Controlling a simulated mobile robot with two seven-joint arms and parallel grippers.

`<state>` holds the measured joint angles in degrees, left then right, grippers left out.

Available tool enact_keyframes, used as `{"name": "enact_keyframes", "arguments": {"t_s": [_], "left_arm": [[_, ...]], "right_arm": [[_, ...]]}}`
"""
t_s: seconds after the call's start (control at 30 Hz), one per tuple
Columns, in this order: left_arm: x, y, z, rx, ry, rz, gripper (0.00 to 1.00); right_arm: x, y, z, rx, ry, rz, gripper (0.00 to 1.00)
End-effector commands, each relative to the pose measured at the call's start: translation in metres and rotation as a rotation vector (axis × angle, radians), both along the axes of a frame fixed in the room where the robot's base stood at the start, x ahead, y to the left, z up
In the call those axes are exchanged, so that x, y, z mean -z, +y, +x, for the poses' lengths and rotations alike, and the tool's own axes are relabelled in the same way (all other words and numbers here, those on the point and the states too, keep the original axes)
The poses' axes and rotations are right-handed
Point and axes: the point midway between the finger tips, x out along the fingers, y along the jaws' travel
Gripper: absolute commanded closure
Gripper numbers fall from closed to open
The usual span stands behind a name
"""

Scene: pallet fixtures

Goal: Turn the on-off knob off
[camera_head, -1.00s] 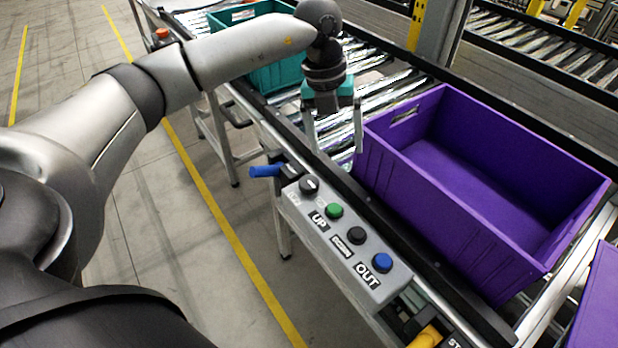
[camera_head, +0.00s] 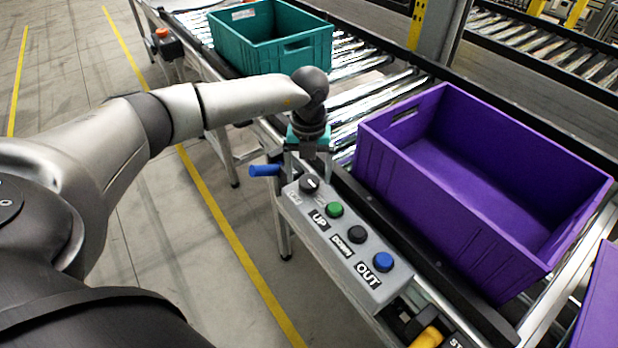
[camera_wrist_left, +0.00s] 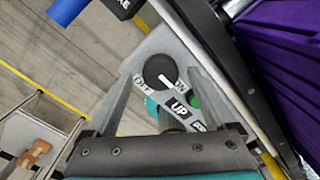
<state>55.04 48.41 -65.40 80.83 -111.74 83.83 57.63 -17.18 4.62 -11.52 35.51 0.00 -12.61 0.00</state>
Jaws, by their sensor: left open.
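The on-off knob (camera_head: 309,184) is a round black dial with a white mark, at the far end of a grey control panel (camera_head: 345,238). In the left wrist view the knob (camera_wrist_left: 158,70) has an OFF label (camera_wrist_left: 144,86) and an ON label (camera_wrist_left: 180,86) beside it. Its white mark points toward the ON side. My left gripper (camera_head: 308,170) is open just above the knob. In the left wrist view its fingers (camera_wrist_left: 160,74) appear on either side of the knob, with no contact visible. My right gripper is not in view.
Green (camera_head: 334,209), black (camera_head: 356,233) and blue (camera_head: 382,262) buttons line the panel. A blue handle (camera_head: 264,170) sticks out left. A purple crate (camera_head: 445,210) stands close on the right. A teal crate (camera_head: 238,55) is on the rollers behind. Floor on the left is clear.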

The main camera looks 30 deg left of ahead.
Motion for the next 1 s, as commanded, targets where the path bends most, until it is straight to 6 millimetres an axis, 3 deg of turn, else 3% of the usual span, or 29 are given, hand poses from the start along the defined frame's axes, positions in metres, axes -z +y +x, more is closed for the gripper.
{"name": "enact_keyframes", "arguments": {"t_s": [0.2, 0.47, 1.0], "left_arm": [[0.016, -0.001, 0.0, 0.001, 0.0, -0.001, 0.11], [0.017, -0.001, 0.0, 0.001, 0.0, -0.001, 0.11], [0.016, -0.001, 0.0, 0.001, 0.0, -0.001, 0.71]], "right_arm": [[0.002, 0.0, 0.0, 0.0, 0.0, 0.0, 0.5], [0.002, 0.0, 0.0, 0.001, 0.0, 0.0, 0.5], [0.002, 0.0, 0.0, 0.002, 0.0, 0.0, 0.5]]}}
